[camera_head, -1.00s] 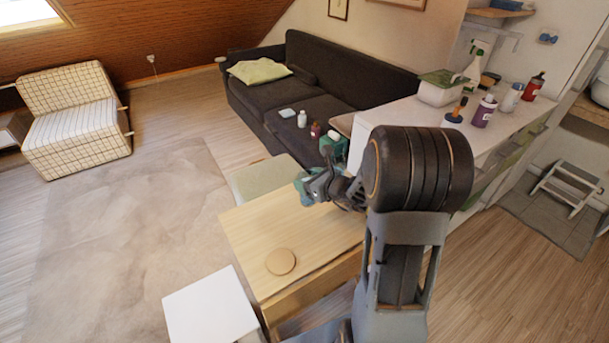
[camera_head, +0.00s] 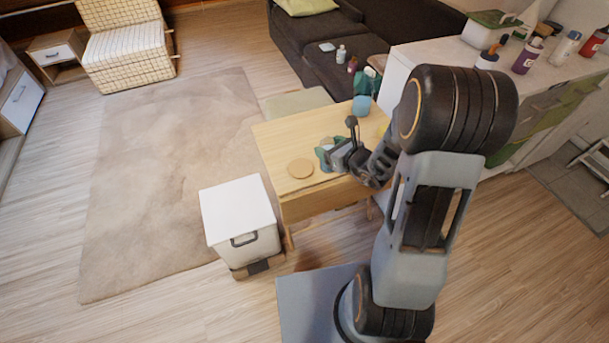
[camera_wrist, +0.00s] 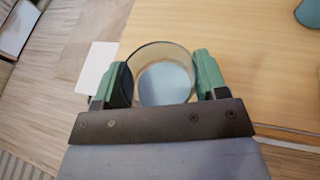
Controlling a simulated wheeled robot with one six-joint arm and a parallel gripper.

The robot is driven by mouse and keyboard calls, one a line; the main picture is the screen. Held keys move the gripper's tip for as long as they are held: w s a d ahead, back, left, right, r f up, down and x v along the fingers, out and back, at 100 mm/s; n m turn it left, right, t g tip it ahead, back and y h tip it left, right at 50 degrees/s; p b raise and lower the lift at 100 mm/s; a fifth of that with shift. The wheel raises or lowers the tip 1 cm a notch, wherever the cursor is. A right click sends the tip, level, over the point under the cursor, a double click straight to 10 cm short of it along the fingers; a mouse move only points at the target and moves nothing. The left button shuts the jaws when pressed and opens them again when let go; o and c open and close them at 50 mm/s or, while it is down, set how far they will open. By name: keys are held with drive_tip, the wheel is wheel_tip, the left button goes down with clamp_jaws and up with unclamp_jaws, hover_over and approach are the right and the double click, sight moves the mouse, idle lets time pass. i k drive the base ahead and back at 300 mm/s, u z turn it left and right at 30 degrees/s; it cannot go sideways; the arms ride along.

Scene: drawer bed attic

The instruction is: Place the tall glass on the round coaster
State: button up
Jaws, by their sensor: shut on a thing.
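The round coaster (camera_head: 301,168) is a flat tan disc lying near the left front corner of the wooden table. My gripper (camera_head: 324,155) is just right of the coaster. In the wrist view, my gripper (camera_wrist: 163,82) has its green fingers shut on the two sides of the tall glass (camera_wrist: 158,50). The glass is clear, and I look down into its round mouth, with a blue-grey round patch inside. I cannot make out the coaster in the wrist view, and the glass's height above the table cannot be told.
The wooden table (camera_head: 277,139) has a blue cup (camera_head: 362,105) at its back right. A white-topped bin (camera_head: 238,207) stands left of the table. A counter (camera_head: 481,77) with bottles is at the right, and a dark sofa (camera_head: 316,38) is behind. The table's middle is mostly clear.

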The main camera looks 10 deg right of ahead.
sight(301, 166)
drive_tip(key=z, duration=0.75)
drive_tip(key=k, duration=0.75)
drive_tip(key=u, duration=1.45)
drive_tip(key=i, duration=0.5)
drive_tip(key=z, duration=0.05)
